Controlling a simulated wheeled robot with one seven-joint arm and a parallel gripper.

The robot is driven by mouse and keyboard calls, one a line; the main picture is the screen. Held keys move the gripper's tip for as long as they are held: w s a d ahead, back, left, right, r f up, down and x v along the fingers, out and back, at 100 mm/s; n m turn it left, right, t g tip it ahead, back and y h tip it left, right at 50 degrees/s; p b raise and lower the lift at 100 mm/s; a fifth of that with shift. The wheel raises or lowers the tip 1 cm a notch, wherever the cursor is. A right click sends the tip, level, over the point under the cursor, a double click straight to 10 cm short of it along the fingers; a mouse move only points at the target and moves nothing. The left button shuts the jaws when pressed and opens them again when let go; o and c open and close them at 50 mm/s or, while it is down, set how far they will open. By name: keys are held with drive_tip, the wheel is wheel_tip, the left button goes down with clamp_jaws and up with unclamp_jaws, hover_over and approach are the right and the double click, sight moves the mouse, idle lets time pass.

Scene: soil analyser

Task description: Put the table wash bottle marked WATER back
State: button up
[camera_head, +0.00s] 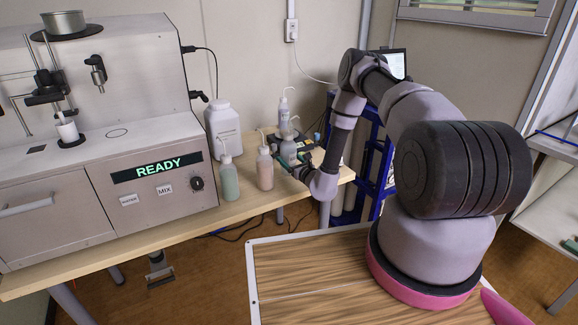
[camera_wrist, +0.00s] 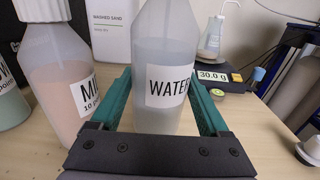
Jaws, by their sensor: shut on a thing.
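The wash bottle marked WATER (camera_wrist: 166,60) stands upright between the green fingers of my gripper (camera_wrist: 162,98), which is shut on it. Its label faces the wrist camera; its base is hidden behind the gripper body, so I cannot tell whether it touches the table. In the head view the WATER bottle (camera_head: 288,150) is at the right part of the wooden table, with my gripper (camera_head: 284,164) around its lower part.
A pinkish wash bottle (camera_head: 265,170) stands close left of my gripper, then a green one (camera_head: 229,180). A white washed-sand jug (camera_head: 222,128) is behind them. A small wash bottle (camera_wrist: 212,38) stands on a scale reading 30.0 g (camera_wrist: 213,76). The analyser (camera_head: 150,205) reads READY.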

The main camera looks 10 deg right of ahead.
drive_tip(key=shift+f, duration=1.25)
drive_tip(key=shift+f, duration=0.15)
drive_tip(key=o, duration=0.8)
drive_tip(key=shift+o, duration=0.2)
